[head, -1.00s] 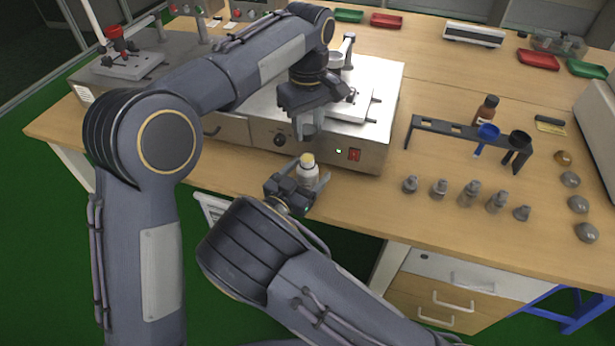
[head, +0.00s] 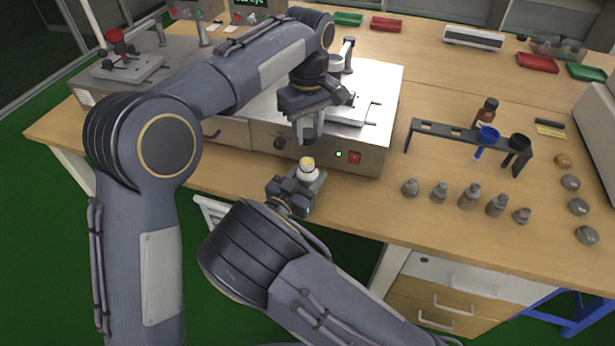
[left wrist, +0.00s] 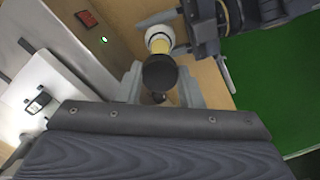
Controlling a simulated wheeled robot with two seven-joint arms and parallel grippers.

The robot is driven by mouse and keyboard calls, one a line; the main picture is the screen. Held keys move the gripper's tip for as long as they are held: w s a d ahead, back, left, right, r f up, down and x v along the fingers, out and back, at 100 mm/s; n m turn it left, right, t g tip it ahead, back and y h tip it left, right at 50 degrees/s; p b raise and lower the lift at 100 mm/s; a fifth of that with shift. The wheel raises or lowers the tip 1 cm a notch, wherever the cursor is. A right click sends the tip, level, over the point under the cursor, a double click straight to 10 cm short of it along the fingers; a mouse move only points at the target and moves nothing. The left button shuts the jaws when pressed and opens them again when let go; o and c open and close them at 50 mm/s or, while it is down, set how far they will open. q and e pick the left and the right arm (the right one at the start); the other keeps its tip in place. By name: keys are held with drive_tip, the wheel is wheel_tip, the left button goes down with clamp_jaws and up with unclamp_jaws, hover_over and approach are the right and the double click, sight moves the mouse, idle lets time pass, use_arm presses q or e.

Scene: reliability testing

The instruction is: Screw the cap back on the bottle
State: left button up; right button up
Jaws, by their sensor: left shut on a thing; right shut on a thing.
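The small bottle (head: 309,174) has a whitish body and a yellowish top, and stands upright in my right gripper (head: 302,187). That gripper is shut on it in front of the steel machine. My left gripper (head: 308,134) points down above the bottle, shut on the dark cap (head: 308,138). In the left wrist view the black cap (left wrist: 159,72) sits between my left fingers (left wrist: 160,88). The bottle (left wrist: 159,38) shows just beyond it, partly covered by the cap. In the head view a small gap shows between cap and bottle top.
The steel machine (head: 350,158) stands close behind both grippers. To the right, a dark rack (head: 465,138) holds a blue funnel, with a brown bottle (head: 487,112) behind it. The table between machine and rack is clear.

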sight(307, 162)
use_arm(q)
drive_tip(key=shift+f, duration=2.5)
drive_tip(key=shift+f, duration=0.85)
drive_tip(key=shift+f, duration=0.6)
